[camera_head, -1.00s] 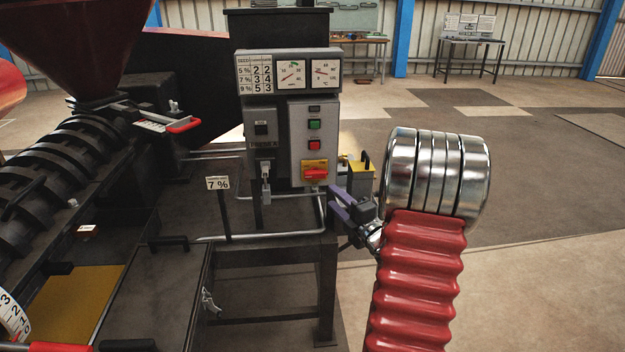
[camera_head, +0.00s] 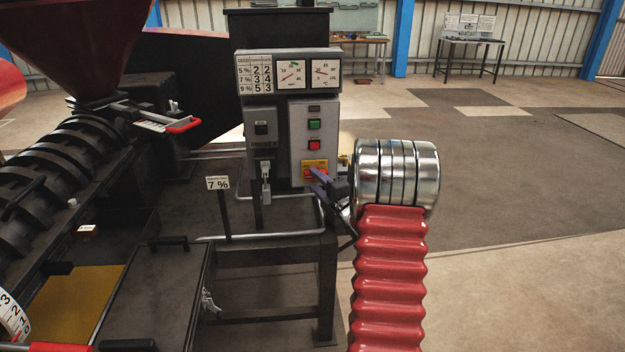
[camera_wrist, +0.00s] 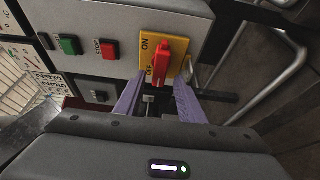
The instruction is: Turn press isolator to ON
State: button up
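The press isolator is a red handle (camera_wrist: 161,62) on a yellow plate (camera_wrist: 180,57) marked ON and OFF, at the bottom of the grey control panel (camera_head: 299,130). In the wrist view the handle lies along the OFF side of the plate. In the head view the isolator (camera_head: 309,166) is partly covered by my gripper (camera_head: 317,174). My gripper's purple fingers also show in the wrist view (camera_wrist: 157,92). They are open, one on each side of the handle's near end, with a gap between them. Whether they touch the handle I cannot tell.
Green (camera_wrist: 69,44) and red (camera_wrist: 109,49) push buttons sit beside the isolator. Two dials (camera_head: 307,73) are above. Metal conduit (camera_head: 280,236) runs below the panel. A padlock-like fitting (camera_head: 265,170) hangs left of it. Open floor (camera_head: 520,190) lies to the right.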

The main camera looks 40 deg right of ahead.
jog(key=shift+x, duration=1.2)
jog(key=shift+c, duration=0.4)
